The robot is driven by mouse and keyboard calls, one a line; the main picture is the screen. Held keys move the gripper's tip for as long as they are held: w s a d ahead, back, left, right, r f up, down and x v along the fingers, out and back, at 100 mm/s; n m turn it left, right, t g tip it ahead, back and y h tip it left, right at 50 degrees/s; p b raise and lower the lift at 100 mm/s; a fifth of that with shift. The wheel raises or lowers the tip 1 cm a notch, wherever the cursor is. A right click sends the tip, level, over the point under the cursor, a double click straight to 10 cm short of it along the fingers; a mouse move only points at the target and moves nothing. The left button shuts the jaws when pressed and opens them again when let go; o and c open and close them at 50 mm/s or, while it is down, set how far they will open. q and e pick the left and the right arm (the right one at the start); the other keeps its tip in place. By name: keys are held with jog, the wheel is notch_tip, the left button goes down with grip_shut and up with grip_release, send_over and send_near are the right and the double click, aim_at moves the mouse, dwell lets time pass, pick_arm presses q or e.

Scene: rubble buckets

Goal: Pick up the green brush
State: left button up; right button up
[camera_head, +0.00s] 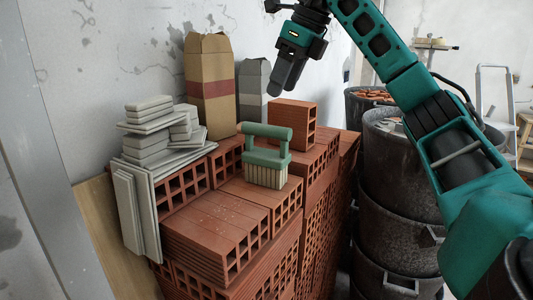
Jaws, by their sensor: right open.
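The green brush (267,157) stands upright on a stack of red hollow bricks, with its handle on top and pale bristles below. My right gripper (281,88) hangs above and slightly to the right of the brush, clearly apart from it, near the wall. It holds nothing that I can see, and its fingers overlap from this side. My right arm comes in from the right edge. My left gripper is not in view.
The brick stack (215,222) fills the middle. Grey tiles (150,125) lie at left, and a brown paper bag (210,95) and a grey bag (253,90) stand behind. One raised brick (291,125) is behind the brush. Dark buckets (398,215) stand at right.

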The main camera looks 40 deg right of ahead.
aim_at(267, 125)
jog(key=shift+w+f, duration=0.1)
jog(key=shift+f, duration=0.25)
jog(key=b+x, duration=0.1)
jog(key=x, duration=0.4)
jog(key=shift+a+f, duration=0.15)
jog(key=shift+f, duration=0.2)
jog(key=shift+b+x, duration=0.5)
jog(key=shift+x, duration=2.65)
jog(key=c, duration=0.5)
grip_shut()
jog(key=shift+r, duration=0.1)
